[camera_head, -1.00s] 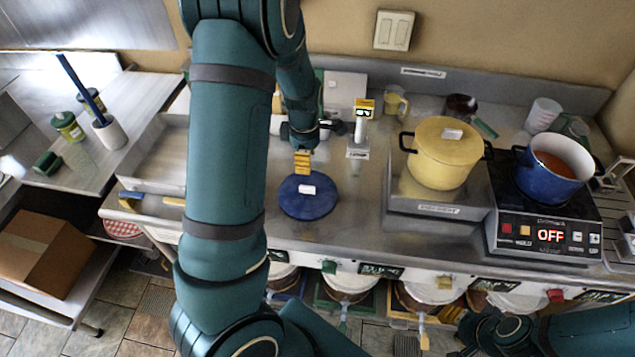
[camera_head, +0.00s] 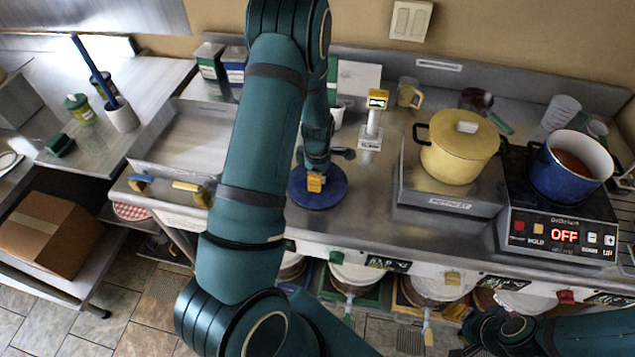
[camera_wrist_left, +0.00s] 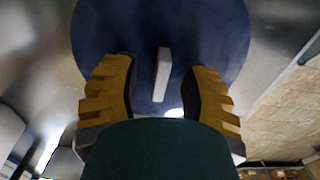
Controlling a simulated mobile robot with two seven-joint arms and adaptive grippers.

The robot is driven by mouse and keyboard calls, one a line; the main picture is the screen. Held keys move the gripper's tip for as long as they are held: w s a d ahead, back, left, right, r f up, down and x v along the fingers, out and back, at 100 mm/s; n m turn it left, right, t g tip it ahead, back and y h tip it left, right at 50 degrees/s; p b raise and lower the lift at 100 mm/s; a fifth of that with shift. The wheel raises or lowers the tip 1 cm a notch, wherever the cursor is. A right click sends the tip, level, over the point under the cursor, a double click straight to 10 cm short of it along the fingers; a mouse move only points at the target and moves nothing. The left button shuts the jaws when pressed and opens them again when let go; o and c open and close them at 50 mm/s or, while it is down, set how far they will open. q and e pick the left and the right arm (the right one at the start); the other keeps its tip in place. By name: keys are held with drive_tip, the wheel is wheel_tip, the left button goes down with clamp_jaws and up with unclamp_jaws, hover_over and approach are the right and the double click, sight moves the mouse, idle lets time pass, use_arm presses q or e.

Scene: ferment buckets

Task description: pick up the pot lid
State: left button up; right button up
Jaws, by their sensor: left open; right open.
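The blue round pot lid (camera_head: 328,194) lies flat on the steel counter, partly hidden by my left gripper in the head view. In the left wrist view the lid (camera_wrist_left: 222,40) fills the upper middle, with its white bar handle (camera_wrist_left: 162,75) upright in the picture. My left gripper (camera_head: 315,183) is over the lid. Its yellow fingers are open, one on each side of the handle, with gaps on both sides in the left wrist view (camera_wrist_left: 163,82). My right gripper (camera_head: 480,345) is low at the bottom right of the head view, open and away from the lid.
A blue pot (camera_head: 568,172) with reddish contents stands uncovered on the right hot plate. A covered yellow pot (camera_head: 457,150) stands on a steel block. A small display stand (camera_head: 372,120) is just behind and right of the lid. The counter right of the lid is clear.

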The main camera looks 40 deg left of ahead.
use_arm(q)
drive_tip(key=shift+f, duration=0.3)
clamp_jaws()
